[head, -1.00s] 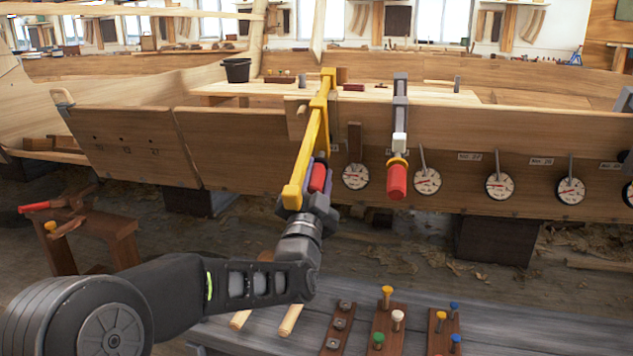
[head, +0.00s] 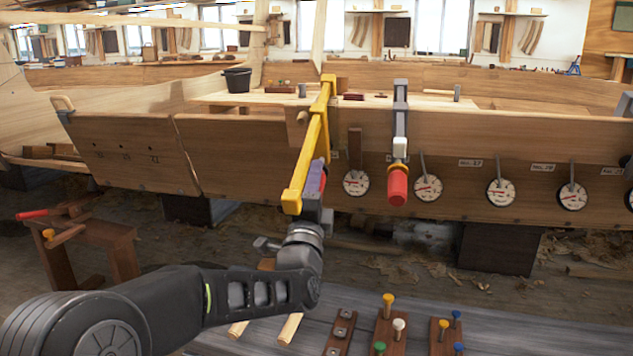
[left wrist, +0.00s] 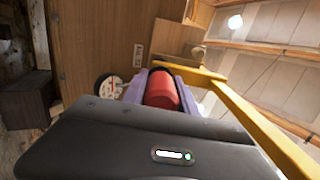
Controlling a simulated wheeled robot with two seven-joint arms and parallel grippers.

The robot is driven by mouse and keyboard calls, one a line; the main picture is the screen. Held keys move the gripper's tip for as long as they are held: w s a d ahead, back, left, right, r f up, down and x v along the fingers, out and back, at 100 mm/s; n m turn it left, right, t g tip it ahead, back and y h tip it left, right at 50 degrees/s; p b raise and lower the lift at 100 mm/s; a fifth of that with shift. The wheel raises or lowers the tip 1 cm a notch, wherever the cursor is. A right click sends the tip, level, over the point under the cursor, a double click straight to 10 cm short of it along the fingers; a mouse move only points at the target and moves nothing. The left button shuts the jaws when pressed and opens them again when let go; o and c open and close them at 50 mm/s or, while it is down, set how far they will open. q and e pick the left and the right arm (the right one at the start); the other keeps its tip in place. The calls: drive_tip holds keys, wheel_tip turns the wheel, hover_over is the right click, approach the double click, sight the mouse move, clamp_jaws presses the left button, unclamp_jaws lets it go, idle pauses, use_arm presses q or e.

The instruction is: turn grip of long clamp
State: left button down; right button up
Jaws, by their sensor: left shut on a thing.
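The long clamp (head: 308,150) has a yellow bar and hangs at a slant over the top edge of the hull plank. Its red grip (left wrist: 161,88) shows in the left wrist view, between the purple fingers of my left gripper. In the head view my left gripper (head: 316,178) is at the clamp's lower end, shut on the grip, and its fingers hide most of the red. My right gripper is not in view.
A grey clamp (head: 400,110) with a red grip (head: 397,185) hangs just to the right. Round dials (head: 427,187) line the plank (head: 235,150). Below, a grey bench (head: 270,345) holds racks with coloured pegs (head: 398,325). A black bucket (head: 237,79) stands behind.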

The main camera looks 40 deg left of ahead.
use_arm(q)
drive_tip(key=shift+f+m, duration=0.15)
drive_tip(key=shift+m, duration=0.25)
drive_tip(key=c, duration=1)
unclamp_jaws()
drive_tip(key=shift+o, duration=0.2)
drive_tip(key=shift+s, duration=0.1)
drive_tip(key=v, duration=0.7)
drive_tip(key=shift+s+d+p, duration=0.15)
drive_tip(key=shift+s+p, duration=0.15)
drive_tip(key=shift+p, duration=0.15)
